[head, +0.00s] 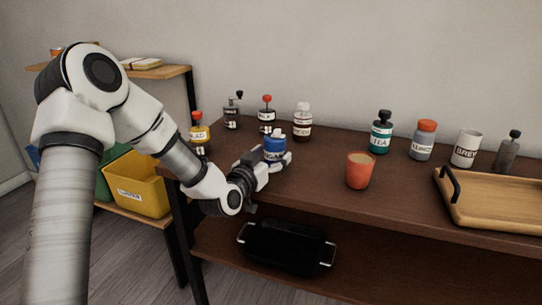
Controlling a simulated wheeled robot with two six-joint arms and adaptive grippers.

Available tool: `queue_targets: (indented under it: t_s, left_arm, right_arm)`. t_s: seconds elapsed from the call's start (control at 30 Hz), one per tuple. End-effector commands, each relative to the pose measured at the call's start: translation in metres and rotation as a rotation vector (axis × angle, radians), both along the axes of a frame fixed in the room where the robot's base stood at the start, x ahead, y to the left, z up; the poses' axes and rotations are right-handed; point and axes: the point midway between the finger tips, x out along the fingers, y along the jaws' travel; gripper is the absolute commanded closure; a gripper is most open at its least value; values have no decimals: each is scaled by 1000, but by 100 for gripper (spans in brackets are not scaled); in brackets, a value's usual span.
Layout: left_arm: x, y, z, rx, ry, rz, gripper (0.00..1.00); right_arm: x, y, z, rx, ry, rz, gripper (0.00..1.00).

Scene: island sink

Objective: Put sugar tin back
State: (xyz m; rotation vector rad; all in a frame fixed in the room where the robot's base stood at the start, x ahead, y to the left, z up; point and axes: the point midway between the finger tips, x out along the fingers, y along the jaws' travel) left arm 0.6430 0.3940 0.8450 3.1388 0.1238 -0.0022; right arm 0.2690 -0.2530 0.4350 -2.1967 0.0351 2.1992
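The sugar tin (274,147) is a small blue jar with a white label, of which part of the word sugar shows. It stands upright near the front left part of the dark wooden table (320,185). My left gripper (272,160) reaches in from the left with its fingers around the tin's lower part and looks shut on it. The fingers hide the tin's base, so I cannot tell whether it touches the table. My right gripper is not in view.
An orange cup (360,171) and wooden tray (500,205) are nearer. A black pan (287,248) lies below.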

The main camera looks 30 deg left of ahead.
Motion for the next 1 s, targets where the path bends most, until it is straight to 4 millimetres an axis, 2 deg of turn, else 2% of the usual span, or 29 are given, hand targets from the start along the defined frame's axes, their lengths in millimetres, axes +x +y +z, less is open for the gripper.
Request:
queue_targets:
  t_s: [0.37, 0.47, 0.7, 0.8, 0.87, 1.0]
  left_arm:
    - [-2, 0, 4, -1, 0, 1, 16]
    - [-18, -1, 4, -5, 1, 1, 16]
    - [-80, -6, 6, -11, 1, 2, 16]
    - [-101, -8, 6, -9, 0, 0, 16]
    - [-109, -8, 8, -6, 4, 1, 16]
    - [-120, -9, 5, -1, 1, 1, 16]
  right_arm:
    - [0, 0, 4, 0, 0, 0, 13]
    - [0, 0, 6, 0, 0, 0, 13]
    - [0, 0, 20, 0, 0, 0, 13]
    - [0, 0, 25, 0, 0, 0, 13]
    - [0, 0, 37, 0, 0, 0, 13]
    - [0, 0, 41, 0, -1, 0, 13]
